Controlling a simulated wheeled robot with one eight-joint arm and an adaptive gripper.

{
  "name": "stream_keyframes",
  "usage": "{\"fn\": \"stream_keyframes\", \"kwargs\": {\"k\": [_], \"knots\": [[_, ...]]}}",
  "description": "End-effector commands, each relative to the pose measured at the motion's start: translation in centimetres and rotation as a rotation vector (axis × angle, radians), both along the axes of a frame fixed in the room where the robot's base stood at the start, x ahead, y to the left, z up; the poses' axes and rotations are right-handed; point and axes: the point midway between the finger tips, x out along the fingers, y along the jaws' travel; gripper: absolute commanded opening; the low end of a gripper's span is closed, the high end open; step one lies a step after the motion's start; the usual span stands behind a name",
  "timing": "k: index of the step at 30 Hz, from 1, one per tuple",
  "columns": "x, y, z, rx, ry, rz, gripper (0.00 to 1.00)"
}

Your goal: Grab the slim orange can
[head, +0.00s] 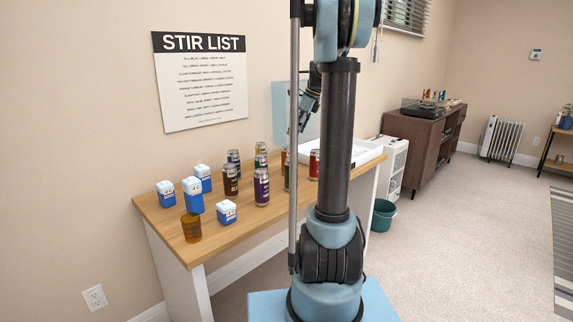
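A narrow strip of an orange-red can (284,155) shows on the wooden table, just left of my arm's dark column. The column and pole may hide part of it, and I cannot tell whether it is slim or truly orange. My gripper (303,118) shows only partly behind the column, above the back of the table and apart from the cans. Its fingers are too small and covered to tell whether they are open or shut.
Several other cans crowd the table, including a purple one (261,187), a brown one (231,180) and a red one (314,164). Blue-and-white cartons (165,193) and an amber container (191,228) stand at left. A white tray (368,152) lies at right.

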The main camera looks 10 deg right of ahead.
Motion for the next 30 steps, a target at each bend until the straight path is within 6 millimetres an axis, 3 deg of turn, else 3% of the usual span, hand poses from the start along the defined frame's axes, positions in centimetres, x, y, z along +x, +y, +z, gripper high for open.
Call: {"fn": "stream_keyframes", "kwargs": {"k": [15,26,30], "knots": [[1.5,3.1,-8.3,-0.002,-0.001,0.005,0.67],[1.8,4.0,-10.8,-0.002,-0.001,0.005,0.67],[2.0,4.5,-12.6,-0.002,-0.002,0.006,0.67]]}}
